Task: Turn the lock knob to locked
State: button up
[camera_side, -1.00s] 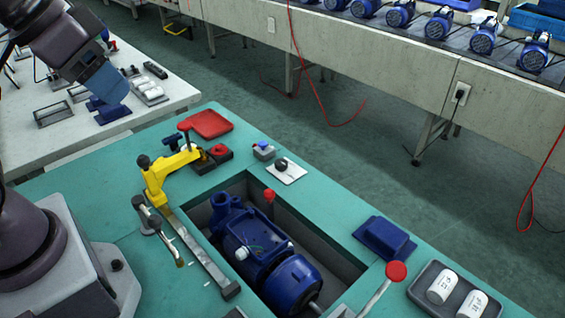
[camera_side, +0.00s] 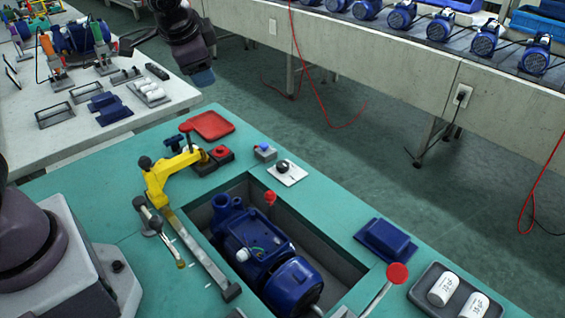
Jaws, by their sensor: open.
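The knob (camera_side: 282,168) is a small black knob on a white square plate (camera_side: 293,177), set on the teal bench top just behind the recess. Its pointing direction is too small to read. My gripper (camera_side: 203,78) hangs in the air at the upper left, beyond the bench's back edge in the picture. It is open, with blue fingers pointing down, and holds nothing visible. It is well apart from the knob, up and to the left of it. A blue pump (camera_side: 258,250) sits in the recess below the knob.
A small grey box with a blue button (camera_side: 264,151) stands close left of the knob. A yellow clamp (camera_side: 170,172), a red button box (camera_side: 219,155) and a red tray (camera_side: 209,125) are farther left. A red-knobbed lever (camera_side: 397,273) rises at the right front.

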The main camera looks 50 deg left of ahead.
jog(key=w+f+m+t+h, duration=0.1)
jog(key=w+f+m+t, duration=0.2)
jog(key=w+m, duration=0.65)
jog(key=w+f+m+t, duration=0.2)
jog(key=w+f+m, duration=0.2)
jog(key=w+m, duration=0.55)
jog(key=m+g+h, duration=0.3)
jog(key=m+g, duration=0.7)
jog(key=m, duration=0.7)
send_over(282, 163)
notch_tip(282, 163, down, 9)
notch_tip(282, 163, down, 12)
jog(key=shift+d+f, duration=0.1)
jog(key=shift+f, duration=0.15)
jog(key=c, duration=0.9)
